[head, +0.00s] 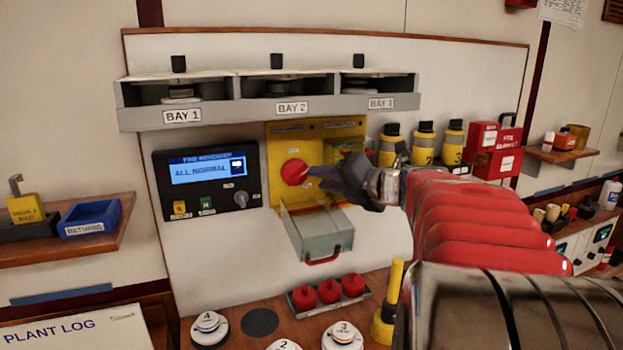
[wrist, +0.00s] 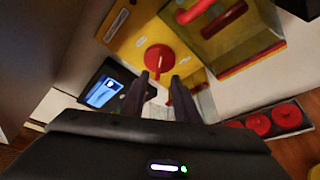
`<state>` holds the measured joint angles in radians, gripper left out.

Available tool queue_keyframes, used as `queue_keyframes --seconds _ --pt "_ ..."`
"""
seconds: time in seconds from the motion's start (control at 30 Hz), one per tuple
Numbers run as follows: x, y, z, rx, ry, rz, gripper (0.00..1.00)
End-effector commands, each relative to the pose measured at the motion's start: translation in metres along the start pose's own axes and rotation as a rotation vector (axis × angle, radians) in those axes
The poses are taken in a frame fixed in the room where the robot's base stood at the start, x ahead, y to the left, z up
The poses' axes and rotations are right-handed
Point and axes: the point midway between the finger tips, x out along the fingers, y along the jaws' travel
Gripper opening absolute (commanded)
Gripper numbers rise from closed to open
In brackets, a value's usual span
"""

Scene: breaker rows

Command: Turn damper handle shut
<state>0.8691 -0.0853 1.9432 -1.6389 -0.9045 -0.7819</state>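A yellow panel (head: 279,138) on the wall carries a round red knob (head: 294,172). The knob also shows in the wrist view (wrist: 158,58), just beyond my fingertips. My gripper (head: 314,177) is in front of the panel, its two dark fingers apart with nothing seen between them; they also show in the wrist view (wrist: 159,82). At the upper right of the wrist view, a clear-sided box on the panel has a red bar handle (wrist: 224,20). I cannot tell which red part is the damper handle. My gripper hides part of the panel in the head view.
A grey-green flap (head: 322,232) with a red handle hangs open below the panel. A display unit (head: 207,178) reading "ALL NORMAL" is at the left. Yellow cylinders (head: 424,145) stand at the right. A tray of red knobs (head: 329,291) sits below on the bench.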

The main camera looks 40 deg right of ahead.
Motion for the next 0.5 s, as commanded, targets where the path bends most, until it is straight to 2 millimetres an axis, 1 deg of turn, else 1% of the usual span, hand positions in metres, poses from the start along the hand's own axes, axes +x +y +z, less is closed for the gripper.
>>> queue_keyframes --seconds 0.03,0.1,0.3,0.5 --pt "-0.010 0.000 0.001 0.000 -0.003 -0.001 0.28" --pt "-0.021 0.000 0.001 -0.001 -0.004 -0.001 0.28" --pt "-0.050 -0.001 0.001 0.000 -0.003 -0.001 0.28" --pt "-0.067 -0.001 0.000 0.001 -0.001 -0.001 0.28"
